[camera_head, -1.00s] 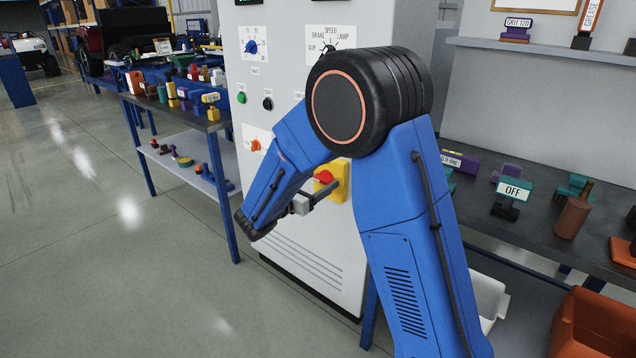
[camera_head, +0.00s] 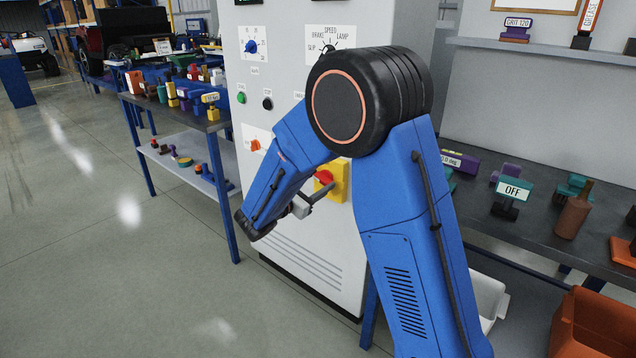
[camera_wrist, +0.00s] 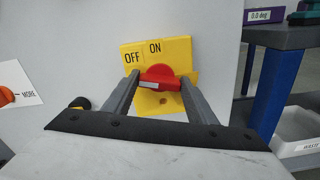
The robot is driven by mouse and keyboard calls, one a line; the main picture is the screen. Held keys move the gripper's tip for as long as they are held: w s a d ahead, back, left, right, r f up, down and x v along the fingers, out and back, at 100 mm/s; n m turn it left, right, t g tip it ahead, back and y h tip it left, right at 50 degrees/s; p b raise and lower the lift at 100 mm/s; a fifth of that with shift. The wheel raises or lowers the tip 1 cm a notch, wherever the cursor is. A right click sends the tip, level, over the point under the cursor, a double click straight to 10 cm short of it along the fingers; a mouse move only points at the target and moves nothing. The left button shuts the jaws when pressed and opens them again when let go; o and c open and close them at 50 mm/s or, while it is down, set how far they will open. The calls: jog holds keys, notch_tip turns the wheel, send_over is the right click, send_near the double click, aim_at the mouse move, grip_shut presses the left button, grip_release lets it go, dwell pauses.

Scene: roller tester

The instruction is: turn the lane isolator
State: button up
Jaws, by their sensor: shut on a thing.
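The lane isolator is a red rotary handle (camera_wrist: 159,78) on a yellow plate (camera_wrist: 178,48), with OFF marked at the plate's upper left and ON near the top middle. My gripper (camera_wrist: 160,80) has a finger on each side of the red handle and is shut on it. The handle lies nearly crosswise in the wrist view, with a pale strip on its left part. In the head view the red handle (camera_head: 323,177) and yellow plate (camera_head: 341,181) show on the cabinet front, partly hidden by my gripper and arm.
The grey cabinet (camera_head: 275,200) also carries a blue dial (camera_head: 251,46), an orange switch (camera_head: 255,145) and push buttons. A cluttered bench (camera_head: 150,105) stands left. A dark bench with an OFF sign (camera_head: 513,189) stands right. The floor at left is clear.

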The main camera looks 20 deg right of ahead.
jog(key=m, duration=0.7)
jog(key=shift+s, duration=0.15)
jog(key=m, duration=0.4)
jog(key=shift+d+f, duration=0.1)
jog(key=shift+f, duration=0.05)
jog(key=shift+f+m, duration=0.1)
jog(key=shift+m, duration=1.7)
jog(key=o, duration=1.1)
jog(key=shift+c, duration=0.2)
jog(key=shift+s, duration=0.1)
jog(key=v, duration=1.7)
jog(key=shift+a, duration=0.2)
jog(key=shift+d, duration=0.1)
